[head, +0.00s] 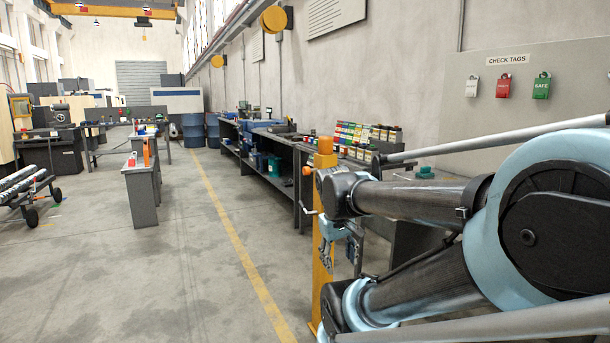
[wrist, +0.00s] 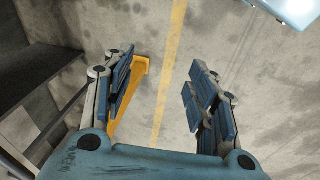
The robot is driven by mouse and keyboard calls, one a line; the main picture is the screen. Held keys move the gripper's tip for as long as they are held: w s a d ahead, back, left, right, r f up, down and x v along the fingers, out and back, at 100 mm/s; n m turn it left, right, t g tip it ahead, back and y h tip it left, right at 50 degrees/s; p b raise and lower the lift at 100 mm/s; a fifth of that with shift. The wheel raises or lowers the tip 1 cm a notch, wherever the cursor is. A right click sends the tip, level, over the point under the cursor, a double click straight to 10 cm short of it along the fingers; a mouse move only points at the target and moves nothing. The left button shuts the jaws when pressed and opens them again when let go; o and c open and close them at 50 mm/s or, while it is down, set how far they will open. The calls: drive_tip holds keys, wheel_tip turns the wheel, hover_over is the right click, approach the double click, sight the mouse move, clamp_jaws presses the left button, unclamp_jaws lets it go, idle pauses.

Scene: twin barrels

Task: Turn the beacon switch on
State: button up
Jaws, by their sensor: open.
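I cannot make out for certain which part is the beacon switch. A yellow-orange post (head: 323,285) stands upright just left of my arm in the head view. The post's foot (wrist: 141,70) shows beside the left finger, which hides part of the post.
A long dark workbench (head: 262,150) with bins runs along the right wall. A panel (head: 535,115) marked CHECK TAGS holds white, red and green tags. A grey table (head: 142,190) and a wheeled rack (head: 28,190) stand left. Blue barrels (head: 193,131) stand far back. The middle aisle is clear.

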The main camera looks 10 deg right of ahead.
drive_tip(key=w+r+n+h, duration=0.25)
drive_tip(key=w+r, duration=0.25)
drive_tip(key=w, duration=0.3)
drive_tip(key=w+a+r+n+t+h, duration=0.1)
drive_tip(key=w+r+n+h, duration=0.2)
drive_tip(key=w, duration=0.5)
drive_tip(key=w+r+n+h, duration=0.1)
drive_tip(key=w+r+n, duration=0.2)
drive_tip(key=w+r, duration=0.4)
drive_tip(key=n+t+h, duration=0.3)
drive_tip(key=n+h, duration=0.1)
drive_tip(key=n, duration=0.3)
approach(304, 171)
drive_tip(key=shift+m, duration=0.25)
drive_tip(key=x, duration=1)
drive_tip(key=shift+w+d, duration=0.1)
drive_tip(key=shift+w, duration=0.15)
drive_tip(key=shift+c, duration=0.4)
drive_tip(key=c, duration=1)
